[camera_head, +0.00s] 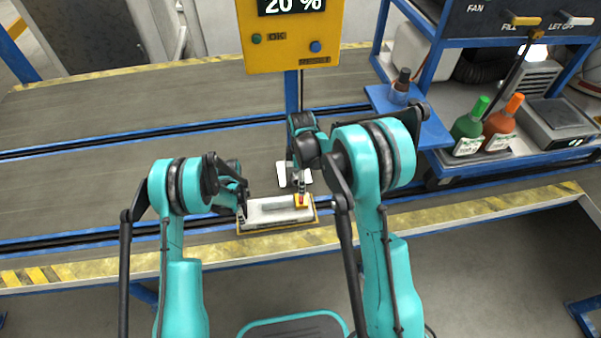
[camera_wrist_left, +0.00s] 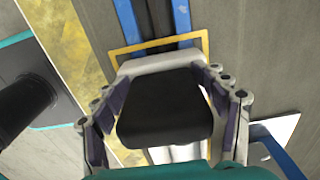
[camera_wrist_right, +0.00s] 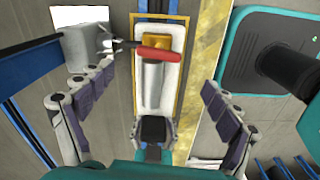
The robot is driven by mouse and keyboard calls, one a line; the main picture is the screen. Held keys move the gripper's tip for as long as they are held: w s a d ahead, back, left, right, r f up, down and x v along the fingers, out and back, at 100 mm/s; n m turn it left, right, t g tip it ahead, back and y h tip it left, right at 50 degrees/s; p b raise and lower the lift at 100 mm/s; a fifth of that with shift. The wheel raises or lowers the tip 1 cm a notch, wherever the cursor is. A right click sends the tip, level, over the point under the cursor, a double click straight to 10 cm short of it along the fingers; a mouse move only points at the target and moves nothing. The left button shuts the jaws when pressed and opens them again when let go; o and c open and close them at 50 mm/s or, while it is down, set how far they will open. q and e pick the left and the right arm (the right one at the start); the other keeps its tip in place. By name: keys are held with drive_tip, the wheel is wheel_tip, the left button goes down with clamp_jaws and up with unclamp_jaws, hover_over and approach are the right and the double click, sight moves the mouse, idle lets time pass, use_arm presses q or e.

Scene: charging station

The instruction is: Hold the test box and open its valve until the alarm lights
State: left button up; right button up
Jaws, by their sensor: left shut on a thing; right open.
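The white test box (camera_head: 270,214) lies flat inside a yellow frame outline on the bench. In the right wrist view it carries a grey cylinder (camera_wrist_right: 152,85) and a red valve handle (camera_wrist_right: 157,53) lying crosswise over a yellow block. My left gripper (camera_head: 242,208) is shut at the box's left end; its wrist view shows a dark block (camera_wrist_left: 165,105) between the fingers. My right gripper (camera_wrist_right: 145,88) is open above the box, its fingers on either side and apart from it. In the head view it (camera_head: 300,188) is above the valve end.
A yellow panel (camera_head: 290,45) reads 20 % and has a green and a blue button.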

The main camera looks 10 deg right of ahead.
sight(301, 197)
wheel_tip(301, 197, down, 8)
drive_tip(key=shift+f, duration=0.2)
drive_tip(key=c, duration=1.2)
